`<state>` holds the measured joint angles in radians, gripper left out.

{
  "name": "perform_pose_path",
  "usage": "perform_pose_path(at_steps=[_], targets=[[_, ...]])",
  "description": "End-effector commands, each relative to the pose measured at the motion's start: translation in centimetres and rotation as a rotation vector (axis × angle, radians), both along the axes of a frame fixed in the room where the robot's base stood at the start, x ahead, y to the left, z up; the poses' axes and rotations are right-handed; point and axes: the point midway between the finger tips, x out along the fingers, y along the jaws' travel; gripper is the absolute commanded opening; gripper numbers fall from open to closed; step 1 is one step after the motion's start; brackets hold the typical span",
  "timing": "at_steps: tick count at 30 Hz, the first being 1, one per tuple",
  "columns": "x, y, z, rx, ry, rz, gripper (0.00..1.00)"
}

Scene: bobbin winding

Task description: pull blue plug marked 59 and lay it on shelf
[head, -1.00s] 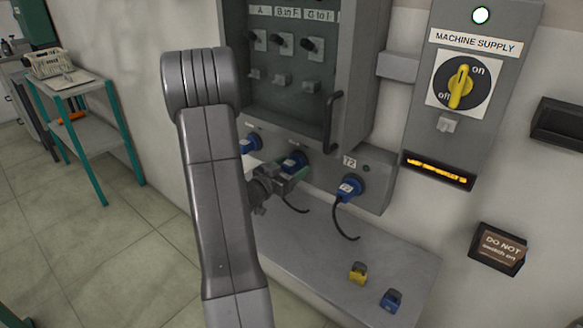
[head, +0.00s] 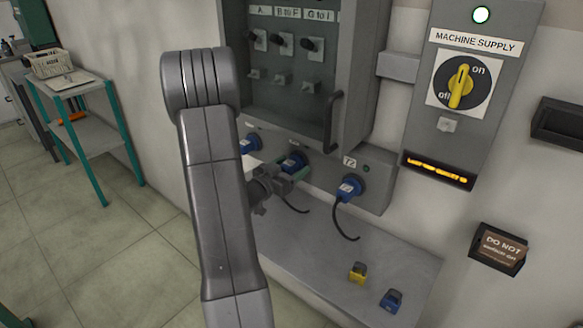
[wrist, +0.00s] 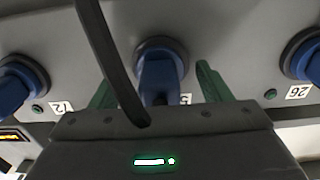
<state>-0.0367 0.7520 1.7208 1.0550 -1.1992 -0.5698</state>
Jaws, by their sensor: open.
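The middle blue plug (head: 293,161) is seated in its socket on the grey panel. In the wrist view this plug (wrist: 158,76) stands between the two green fingers of my gripper (wrist: 155,88), with a gap showing at each side. My gripper (head: 289,174) is open and also shows in the head view at the plug. The label beside this plug (wrist: 186,99) is mostly hidden; only what looks like a 5 shows. The grey shelf (head: 392,258) is below the panel.
Another blue plug (head: 348,188), marked 72, is to the right; one more (head: 249,145) is to the left. A black cable (wrist: 108,60) crosses the wrist view. A yellow padlock (head: 358,272) and a blue padlock (head: 392,300) lie on the shelf's right part.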

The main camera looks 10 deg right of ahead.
Motion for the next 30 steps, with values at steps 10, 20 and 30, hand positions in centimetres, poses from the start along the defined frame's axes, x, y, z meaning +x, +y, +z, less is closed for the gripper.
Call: perform_pose_path(at_steps=[10, 20, 30], targets=[[0.0, 0.0, 0.01, 0.0, 0.0, 0.0, 0.71], [0.0, 0.0, 0.0, 0.0, 0.0, 0.0, 0.14], [-0.46, 0.72, 0.02, 0.001, -0.001, 0.002, 0.11]])
